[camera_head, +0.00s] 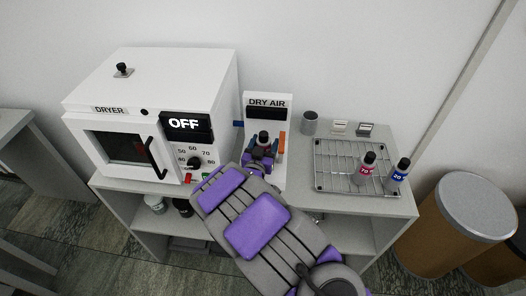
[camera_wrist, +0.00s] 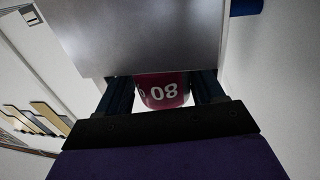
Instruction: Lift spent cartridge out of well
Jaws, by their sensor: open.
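A cartridge (camera_head: 264,138) with a dark top stands at the front of the white DRY AIR unit (camera_head: 283,104). In the wrist view the cartridge (camera_wrist: 163,92) is dark red, with pale digits that look like an 8 and a 0. My gripper (camera_head: 262,155) is at the unit with its jaws open on both sides of the cartridge. In the wrist view my gripper (camera_wrist: 163,84) has one dark finger to each side of it. The well and the cartridge's lower part are hidden in the head view by my gripper and arm.
A white dryer (camera_head: 190,75) reading OFF stands close on the left. On the right, a wire rack tray (camera_head: 335,165) bears a pink-labelled bottle (camera_head: 366,168) and a blue-labelled bottle (camera_head: 399,173). A grey cup (camera_head: 309,123) stands behind the tray. Much of the rack is bare.

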